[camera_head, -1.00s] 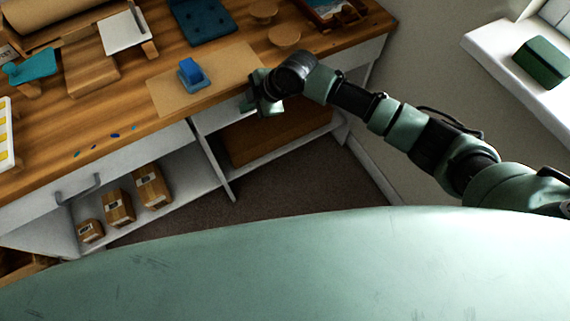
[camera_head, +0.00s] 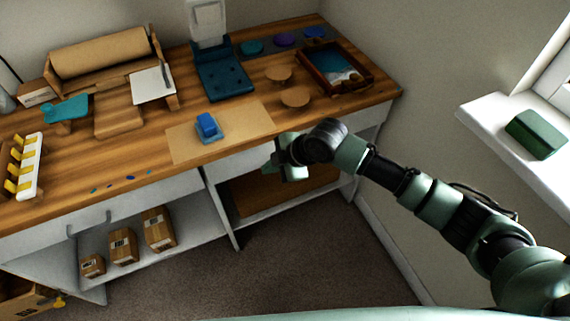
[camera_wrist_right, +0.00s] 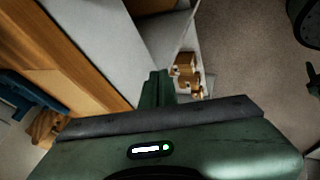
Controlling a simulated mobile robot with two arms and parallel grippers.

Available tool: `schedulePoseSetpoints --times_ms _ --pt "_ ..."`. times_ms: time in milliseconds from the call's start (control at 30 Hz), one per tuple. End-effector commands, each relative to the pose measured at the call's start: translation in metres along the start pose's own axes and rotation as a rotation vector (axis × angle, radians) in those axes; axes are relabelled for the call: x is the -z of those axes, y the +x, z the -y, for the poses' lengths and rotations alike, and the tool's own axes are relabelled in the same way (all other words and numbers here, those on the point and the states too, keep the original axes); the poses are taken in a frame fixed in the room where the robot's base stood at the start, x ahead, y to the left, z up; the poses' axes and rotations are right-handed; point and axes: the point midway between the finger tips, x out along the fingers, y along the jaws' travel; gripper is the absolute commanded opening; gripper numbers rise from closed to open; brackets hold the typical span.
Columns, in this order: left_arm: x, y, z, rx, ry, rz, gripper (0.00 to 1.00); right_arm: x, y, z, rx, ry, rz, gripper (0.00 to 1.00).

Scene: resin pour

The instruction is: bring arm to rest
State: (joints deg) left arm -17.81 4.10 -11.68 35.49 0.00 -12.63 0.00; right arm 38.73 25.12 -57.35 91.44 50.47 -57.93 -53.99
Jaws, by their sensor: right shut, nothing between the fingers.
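My right arm reaches in from the right in the head view. Its gripper (camera_head: 291,172) hangs just off the front edge of the wooden workbench (camera_head: 75,163), below the top, near the open shelf. In the right wrist view the gripper fingers (camera_wrist_right: 157,88) are together with nothing between them. They point along the bench front toward the lower shelf.
A blue object (camera_head: 208,127) stands on a brown sheet (camera_head: 245,122) near the front edge. Two round wooden discs (camera_head: 295,97) and a framed tray (camera_head: 318,83) lie to the right. Cardboard boxes (camera_head: 159,229) stand on the lower shelf. The carpet (camera_head: 300,262) in front is clear.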

Motion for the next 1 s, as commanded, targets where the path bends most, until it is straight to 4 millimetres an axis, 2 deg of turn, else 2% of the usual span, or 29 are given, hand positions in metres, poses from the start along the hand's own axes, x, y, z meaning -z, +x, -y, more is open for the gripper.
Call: schedulePoseSetpoints --times_ms 100,300,533,667,767,867,900,967,1000 --pt "0.003 0.000 0.005 0.005 0.002 -0.003 0.50 -0.001 -0.024 0.000 -0.001 -0.002 0.000 0.00" --pt "0.015 0.001 0.016 0.019 0.002 -0.018 0.50 -0.001 -0.051 0.001 0.001 0.000 0.000 0.00" --pt "0.010 0.001 0.014 0.016 0.001 -0.013 0.50 0.000 -0.059 0.001 0.003 0.001 0.001 0.00" --pt "0.010 0.000 0.012 0.015 0.000 -0.012 0.50 -0.007 -0.051 0.000 -0.009 0.043 0.003 0.00" --pt "0.010 -0.001 0.011 0.013 -0.001 -0.012 0.50 -0.034 -0.027 0.000 -0.050 0.187 0.021 0.00" --pt "0.009 -0.003 0.009 0.010 -0.002 -0.011 0.50 -0.085 0.010 0.013 -0.114 0.415 0.063 0.00" --pt "0.009 -0.003 0.008 0.010 -0.002 -0.010 0.50 -0.108 0.026 0.026 -0.137 0.510 0.087 0.00" --pt "0.008 -0.004 0.007 0.009 -0.002 -0.010 0.50 -0.141 0.046 0.050 -0.168 0.640 0.125 0.00" --pt "0.008 -0.005 0.007 0.009 -0.002 -0.010 0.50 -0.161 0.058 0.070 -0.183 0.717 0.152 0.00"
